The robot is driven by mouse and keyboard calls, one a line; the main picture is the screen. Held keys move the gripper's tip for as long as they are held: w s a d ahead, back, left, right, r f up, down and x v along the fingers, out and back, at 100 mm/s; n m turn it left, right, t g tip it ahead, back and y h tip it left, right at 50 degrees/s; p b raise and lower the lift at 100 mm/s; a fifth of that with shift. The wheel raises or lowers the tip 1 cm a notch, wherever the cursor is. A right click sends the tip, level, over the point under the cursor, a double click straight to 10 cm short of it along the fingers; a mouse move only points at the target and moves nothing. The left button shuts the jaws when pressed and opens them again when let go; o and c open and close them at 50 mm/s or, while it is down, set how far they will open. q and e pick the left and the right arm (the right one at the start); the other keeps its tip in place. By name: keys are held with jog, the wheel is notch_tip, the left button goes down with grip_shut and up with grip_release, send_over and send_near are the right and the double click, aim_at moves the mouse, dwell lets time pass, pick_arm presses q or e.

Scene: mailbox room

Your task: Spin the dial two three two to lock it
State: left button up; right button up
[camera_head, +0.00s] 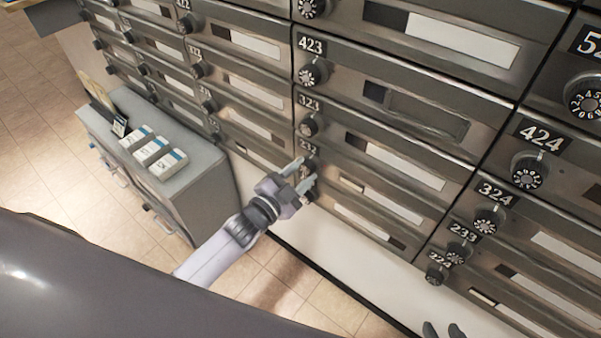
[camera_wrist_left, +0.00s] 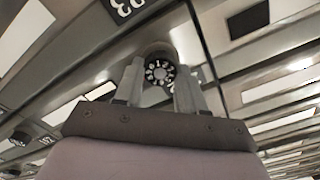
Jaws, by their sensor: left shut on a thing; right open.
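The dial of mailbox 232 (camera_head: 308,168) is a black knob just under its number plate (camera_head: 308,148), partly hidden by my fingers in the head view. My left gripper (camera_head: 306,174) is shut on this dial, one finger on each side. In the left wrist view the dial (camera_wrist_left: 160,72) shows its white-marked round face between the two fingers (camera_wrist_left: 158,88). The exact number it is set to is too small to read. My right gripper (camera_head: 443,330) shows only as dark fingertips at the bottom edge of the head view, apart and touching nothing.
Mailbox 323's dial (camera_head: 308,126) sits close above and 423's dial (camera_head: 313,73) higher up. More dials, such as 324 (camera_head: 487,220), are at the right. A grey cabinet (camera_head: 205,185) with small white boxes (camera_head: 152,150) stands at the left. Tiled floor lies below.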

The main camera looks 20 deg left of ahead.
pick_arm(q)
jog(key=shift+m, duration=1.1)
jog(key=o, duration=1.1)
jog(key=shift+c, duration=0.2)
jog(key=v, duration=0.7)
jog(key=shift+s, duration=0.1)
